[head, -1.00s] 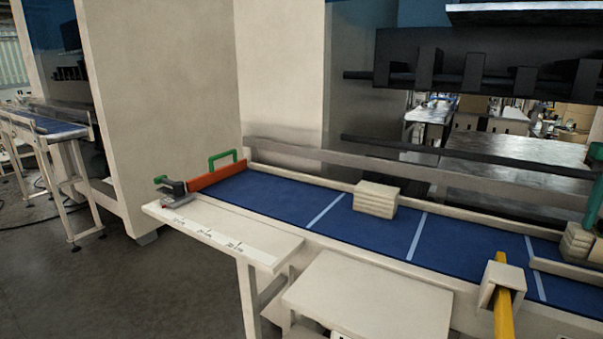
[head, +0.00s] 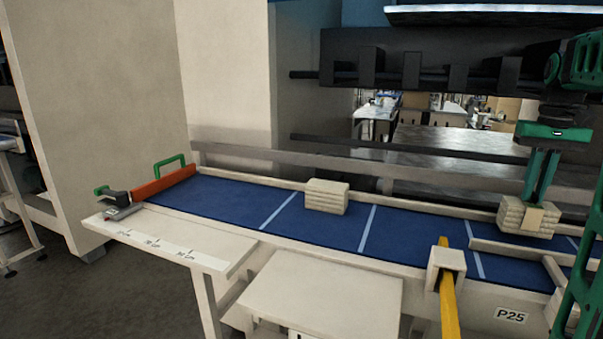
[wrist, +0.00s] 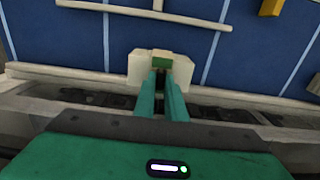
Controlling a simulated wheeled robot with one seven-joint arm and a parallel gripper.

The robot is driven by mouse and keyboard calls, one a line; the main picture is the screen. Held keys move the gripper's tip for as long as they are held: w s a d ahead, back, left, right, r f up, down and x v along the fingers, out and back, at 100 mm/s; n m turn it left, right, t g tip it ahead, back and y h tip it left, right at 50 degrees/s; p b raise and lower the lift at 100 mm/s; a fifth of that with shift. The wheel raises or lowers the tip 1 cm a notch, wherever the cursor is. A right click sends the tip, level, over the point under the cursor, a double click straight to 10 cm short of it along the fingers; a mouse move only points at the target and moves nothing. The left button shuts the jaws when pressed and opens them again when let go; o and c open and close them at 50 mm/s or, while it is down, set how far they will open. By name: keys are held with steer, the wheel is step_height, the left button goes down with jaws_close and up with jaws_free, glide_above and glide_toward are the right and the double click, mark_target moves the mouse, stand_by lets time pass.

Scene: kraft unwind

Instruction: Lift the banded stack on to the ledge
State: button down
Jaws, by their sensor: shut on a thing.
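The banded stack (head: 510,216) is a pale, layered block with a tan band down its front, at the right of the belt in the head view. My gripper (head: 540,198) comes down on it from above and is shut on it. In the wrist view the stack (wrist: 136,68) shows on both sides of my gripper (wrist: 162,80), near the belt's back edge. I cannot tell whether it touches the belt. A second pale stack (head: 327,197), with no band visible, sits on the belt at the middle. I cannot tell which surface is the ledge.
The blue belt (head: 330,222) has white cross lines and a raised back rail (head: 255,180). An orange stop (head: 165,184) closes its left end. A cream side rail (head: 510,250) lies in front of the held stack. A yellow bar (head: 447,300) and cream platform (head: 320,295) stand in front.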

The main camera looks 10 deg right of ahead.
steer(key=shift+r, duration=6.9)
step_height(320, 180, up, 7)
glide_above(534, 193)
steer(key=s+a, duration=0.6)
steer(key=s, duration=0.4)
steer(key=shift+a, duration=0.2)
steer(key=shift+s+f, duration=0.1)
steer(key=s+a, duration=0.6)
steer(key=s, duration=0.4)
steer(key=shift+a, duration=0.15)
